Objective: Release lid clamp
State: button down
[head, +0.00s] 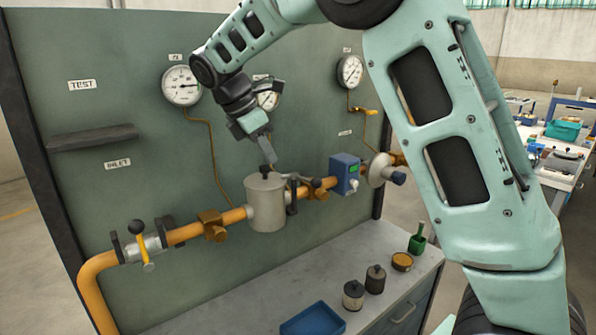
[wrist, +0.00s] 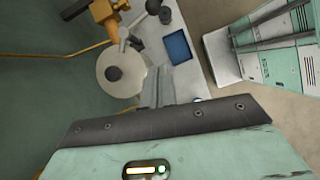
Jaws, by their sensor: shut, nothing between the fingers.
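A grey cylindrical canister (head: 266,208) sits in the orange pipe line, its round lid (wrist: 108,86) on top with a dark knob (wrist: 114,73). A dark lid clamp (head: 293,190) stands at the canister's right side in the head view. In the wrist view, what looks like its arm and lever (wrist: 133,42) lies at the lid's upper edge. My gripper (head: 270,160) is shut and empty, pointing down just above the lid near the knob; contact cannot be told. The fingertips also show beside the lid in the wrist view (wrist: 155,80).
The green panel carries gauges (head: 182,85) behind the pipe. Below, the bench holds a blue tray (head: 313,320), small jars (head: 353,295) and a green scoop (head: 417,242).

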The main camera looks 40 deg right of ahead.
aim_at(301, 179)
jog(key=shift+f, duration=0.1)
jog(key=shift+s+d+f+p, duration=0.25)
jog(key=shift+d+f+p, duration=0.6)
jog(key=shift+d+f, duration=0.5)
jog(key=shift+s+d+f+p, duration=0.25)
jog(key=shift+d+f+p, duration=0.55)
jog(key=shift+d+f, duration=0.55)
jog(key=shift+s+d+f+p, duration=0.25)
jog(key=shift+d+f+p, duration=0.6)
jog(key=shift+d+f, duration=0.5)
